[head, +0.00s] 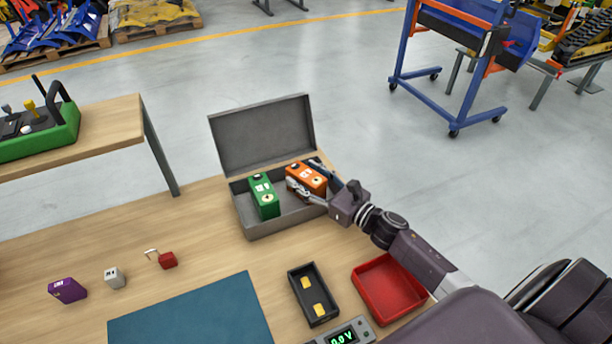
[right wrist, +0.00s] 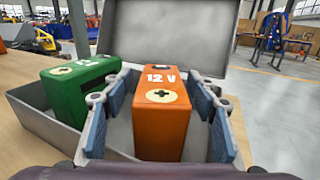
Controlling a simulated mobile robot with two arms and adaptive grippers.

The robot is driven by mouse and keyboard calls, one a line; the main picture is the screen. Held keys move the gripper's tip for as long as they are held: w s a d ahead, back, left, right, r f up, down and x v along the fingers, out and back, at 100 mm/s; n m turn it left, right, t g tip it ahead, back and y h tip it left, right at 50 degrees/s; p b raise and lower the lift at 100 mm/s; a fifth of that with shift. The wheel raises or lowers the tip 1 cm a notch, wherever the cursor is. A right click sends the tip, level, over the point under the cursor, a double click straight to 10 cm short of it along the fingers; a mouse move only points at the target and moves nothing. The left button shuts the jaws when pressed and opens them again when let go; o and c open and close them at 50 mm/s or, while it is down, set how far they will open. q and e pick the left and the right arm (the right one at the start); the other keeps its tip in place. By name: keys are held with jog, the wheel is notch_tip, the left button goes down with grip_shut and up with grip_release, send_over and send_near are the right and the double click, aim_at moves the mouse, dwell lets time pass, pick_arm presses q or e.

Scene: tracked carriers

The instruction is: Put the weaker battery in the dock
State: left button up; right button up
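The orange battery (head: 307,178) stands in the right part of the open grey case (head: 275,228). In the right wrist view the orange battery (right wrist: 160,115) is marked "12 V". The green battery (head: 263,196) stands to its left in the case; its marking is not readable. My right gripper (head: 307,187) reaches into the case. In the right wrist view its blue-padded fingers are on either side of the orange battery, with gaps showing, so it is open. The black dock (head: 319,268) with two yellow contacts lies empty on the table. My left gripper is not in view.
A meter (head: 345,335) reads 0.0 V beside the dock. A red tray (head: 390,288) is empty. The case's raised lid (head: 262,135) stands behind the batteries.

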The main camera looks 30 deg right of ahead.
aim_at(322, 187)
jog(key=shift+s+d, duration=0.1)
jog(key=shift+s, duration=0.1)
jog(key=b+v, duration=0.2)
jog(key=v, duration=0.8)
jog(key=shift+v, duration=0.8)
jog(key=shift+r, duration=0.1)
